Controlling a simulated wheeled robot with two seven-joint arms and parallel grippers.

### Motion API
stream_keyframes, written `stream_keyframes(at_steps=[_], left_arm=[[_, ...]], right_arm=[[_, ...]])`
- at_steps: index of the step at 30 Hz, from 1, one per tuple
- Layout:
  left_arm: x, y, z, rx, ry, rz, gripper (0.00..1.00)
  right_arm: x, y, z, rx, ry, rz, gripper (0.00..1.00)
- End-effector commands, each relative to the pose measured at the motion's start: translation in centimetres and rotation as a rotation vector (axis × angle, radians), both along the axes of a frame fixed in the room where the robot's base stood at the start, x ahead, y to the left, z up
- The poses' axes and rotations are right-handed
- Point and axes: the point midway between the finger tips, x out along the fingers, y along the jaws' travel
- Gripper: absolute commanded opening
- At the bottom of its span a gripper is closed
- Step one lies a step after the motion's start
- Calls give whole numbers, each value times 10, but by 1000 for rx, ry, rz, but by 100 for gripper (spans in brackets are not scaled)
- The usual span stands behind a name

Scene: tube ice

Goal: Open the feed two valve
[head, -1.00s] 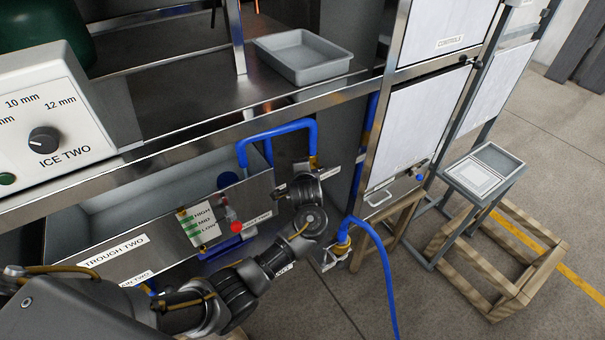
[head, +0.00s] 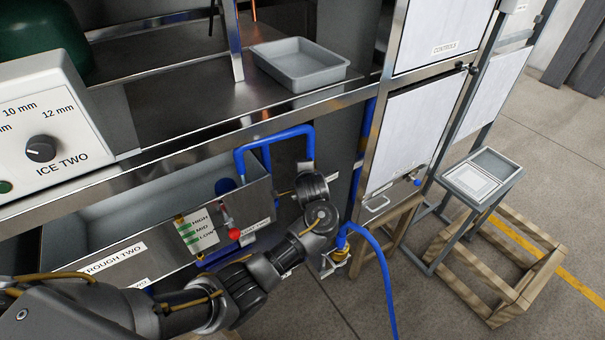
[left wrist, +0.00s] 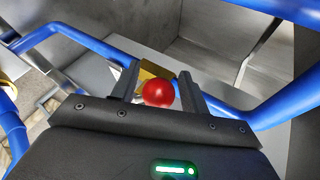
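In the left wrist view a red ball knob (left wrist: 158,92) shows with a brass valve body (left wrist: 150,72) behind it. My left gripper (left wrist: 160,84) has one dark finger on each side of the knob, apart, with narrow gaps; I cannot tell whether either finger touches it. In the head view my left arm (head: 320,215) reaches in from the lower left to the area below the blue feed pipe (head: 275,136). It hides its own fingertips and the valve there. My right gripper is not in view.
Another red ball (head: 234,234) is on the front of the trough (head: 115,258), beside a HIGH/MID/LOW gauge (head: 197,230). A blue hose (head: 388,280) hangs right of my wrist. A grey tray (head: 300,65) sits on the shelf above. Blue pipe (left wrist: 285,108) runs close by the gripper.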

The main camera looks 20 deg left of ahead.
Motion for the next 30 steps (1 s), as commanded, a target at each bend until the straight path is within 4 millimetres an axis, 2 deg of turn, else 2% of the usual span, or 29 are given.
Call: stream_keyframes(at_steps=[11, 21, 30], left_arm=[[-3, -2, 2, 0, 1, 0, 50], [-44, -23, 28, -6, -1, -2, 50], [-59, -28, 38, 0, 2, 1, 50]], right_arm=[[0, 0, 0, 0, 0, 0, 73], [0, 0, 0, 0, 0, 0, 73], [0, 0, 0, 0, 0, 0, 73]])
